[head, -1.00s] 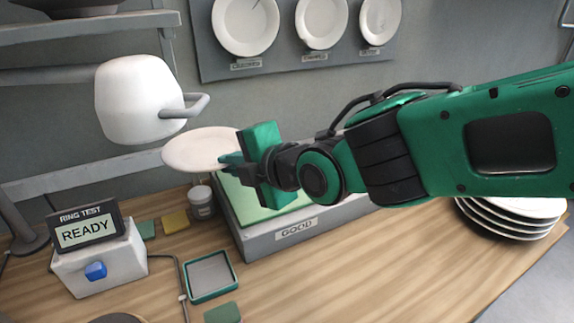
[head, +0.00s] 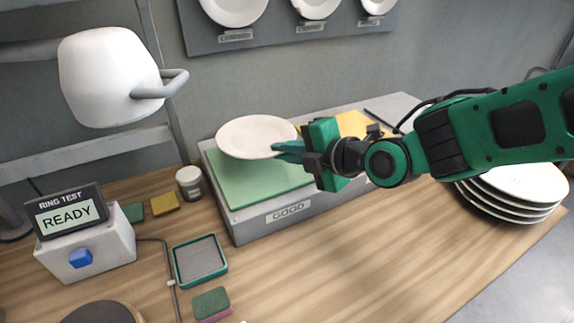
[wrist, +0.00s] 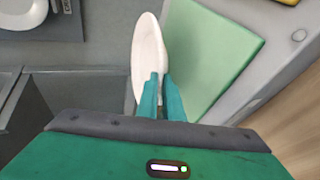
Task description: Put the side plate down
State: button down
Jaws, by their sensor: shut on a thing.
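The side plate (head: 252,135) is white and round. My green gripper (head: 285,150) is shut on its right edge. In the head view the plate shows over the back left part of the green pad (head: 250,187) of the tray marked GOOD (head: 238,228). In the wrist view the plate (wrist: 148,50) is seen narrow, with the fingers (wrist: 160,95) closed on its rim, and the pad (wrist: 215,60) lies to its right. The plate looks held above the pad; I cannot tell the gap.
A yellow pad (head: 352,124) lies behind my gripper. A small jar (head: 190,183) stands left of the tray. The READY box (head: 85,245), a teal-rimmed dish (head: 200,262) and sponges (head: 212,303) are at the front left. Stacked plates (head: 515,195) stand at the right.

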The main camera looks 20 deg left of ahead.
aim_at(288, 178)
jog(key=shift+w+d+f, duration=0.2)
jog(key=shift+d+f, duration=0.05)
jog(key=shift+f, duration=1.9)
jog(key=shift+f, duration=0.1)
jog(key=c, duration=2.2)
grip_release()
jog(key=shift+d, duration=0.1)
jog(key=shift+d+r, duration=0.25)
jog(key=shift+d, duration=0.05)
jog(key=v, duration=1.1)
jog(key=shift+s+d, duration=0.1)
